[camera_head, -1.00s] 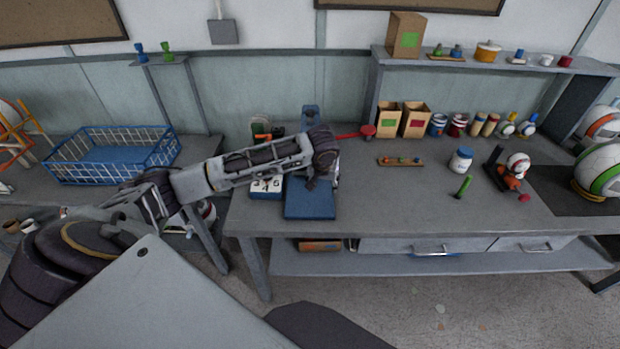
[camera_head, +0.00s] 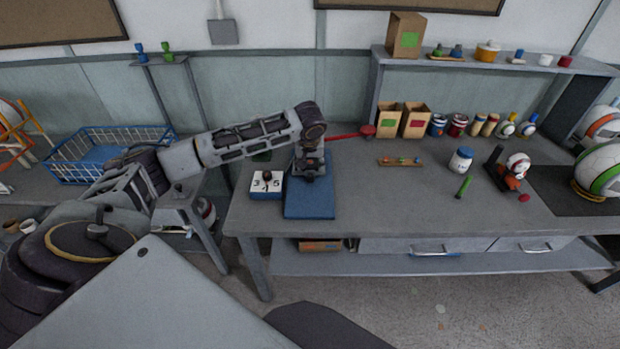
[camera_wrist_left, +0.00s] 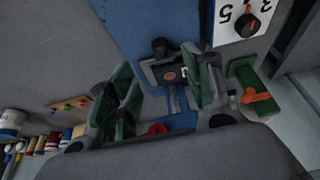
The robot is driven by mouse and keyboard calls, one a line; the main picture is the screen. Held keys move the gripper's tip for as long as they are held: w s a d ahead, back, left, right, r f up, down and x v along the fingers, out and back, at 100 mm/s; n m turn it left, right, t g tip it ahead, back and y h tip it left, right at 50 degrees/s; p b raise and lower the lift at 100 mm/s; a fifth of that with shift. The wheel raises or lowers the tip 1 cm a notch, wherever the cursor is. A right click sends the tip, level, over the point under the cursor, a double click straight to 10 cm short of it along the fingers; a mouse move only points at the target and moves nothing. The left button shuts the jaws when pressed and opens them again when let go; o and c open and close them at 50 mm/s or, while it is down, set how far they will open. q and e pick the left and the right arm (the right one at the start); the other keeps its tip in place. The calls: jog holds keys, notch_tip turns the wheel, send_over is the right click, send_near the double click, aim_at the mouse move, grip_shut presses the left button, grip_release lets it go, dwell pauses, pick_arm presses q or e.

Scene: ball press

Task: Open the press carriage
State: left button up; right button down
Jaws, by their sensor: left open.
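The press has a blue base (camera_head: 309,202) near the bench's front left, also seen in the wrist view (camera_wrist_left: 133,25). A long red lever with a round red end (camera_head: 367,130) reaches right behind my arm. In the wrist view a small dark block with an orange dot (camera_wrist_left: 172,76) and a dark knob (camera_wrist_left: 160,46) sits on the press; it looks like the carriage. My left gripper (camera_head: 308,176) points down over the base. In the wrist view its green-padded fingers (camera_wrist_left: 158,68) are apart, with the block between or just beyond them; contact cannot be told. My arm hides the press's upper part.
A white dial box marked 3 and 5 (camera_head: 267,184) stands left of the base. A green block with an orange lever (camera_wrist_left: 258,95) is close to one finger. A wooden strip with coloured pegs (camera_head: 401,162) and a white jar (camera_head: 460,160) are to the right. The bench between is clear.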

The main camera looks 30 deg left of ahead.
aim_at(310, 178)
pick_arm(q)
jog(key=shift+x, duration=6.7)
jog(key=shift+d, duration=0.1)
grip_shut()
